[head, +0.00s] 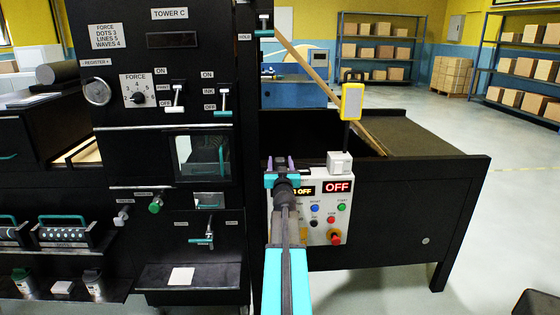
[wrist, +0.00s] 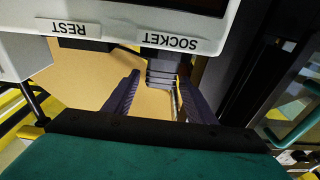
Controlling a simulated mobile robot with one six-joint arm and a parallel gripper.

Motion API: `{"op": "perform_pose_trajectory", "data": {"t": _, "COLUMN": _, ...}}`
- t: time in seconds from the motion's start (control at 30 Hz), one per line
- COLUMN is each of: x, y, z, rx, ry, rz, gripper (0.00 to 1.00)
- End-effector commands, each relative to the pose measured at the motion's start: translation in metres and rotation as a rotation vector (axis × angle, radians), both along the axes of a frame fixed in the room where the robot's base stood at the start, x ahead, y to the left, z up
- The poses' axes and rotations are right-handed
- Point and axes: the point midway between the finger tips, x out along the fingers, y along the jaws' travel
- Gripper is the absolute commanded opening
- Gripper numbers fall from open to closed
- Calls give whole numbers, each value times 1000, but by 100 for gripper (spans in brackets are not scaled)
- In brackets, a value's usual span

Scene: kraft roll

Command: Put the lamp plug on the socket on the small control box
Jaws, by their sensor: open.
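The small control box (head: 325,238) is white, with a red OFF display and coloured buttons, right of centre in the head view. In the wrist view its edge (wrist: 20,55) carries upside-down SOCKET and REST labels. A grey ribbed block (wrist: 162,68), which looks like the lamp plug, is at the SOCKET label. My gripper (head: 280,163) is open at the box's upper left; in the wrist view its purple fingers (wrist: 158,92) stand on either side of the block. I cannot tell whether they touch it. The socket itself is hidden. A small dark piece (wrist: 95,45) is at the REST label.
A yellow-framed white panel (head: 351,102) stands on a dark stem above a white block (head: 340,162) on the box. The black tower (head: 165,75) is close on the left. A black bench (head: 440,180) is on the right, with free floor (head: 515,220) beyond.

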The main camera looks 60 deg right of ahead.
Motion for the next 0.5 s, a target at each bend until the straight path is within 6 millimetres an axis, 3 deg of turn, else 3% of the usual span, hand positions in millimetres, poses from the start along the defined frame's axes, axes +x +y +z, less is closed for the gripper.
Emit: {"op": "perform_pose_trajectory", "data": {"t": 0.5, "x": -27, "y": 38, "z": -6, "rx": 1, "ry": -1, "rz": 0, "gripper": 51}}
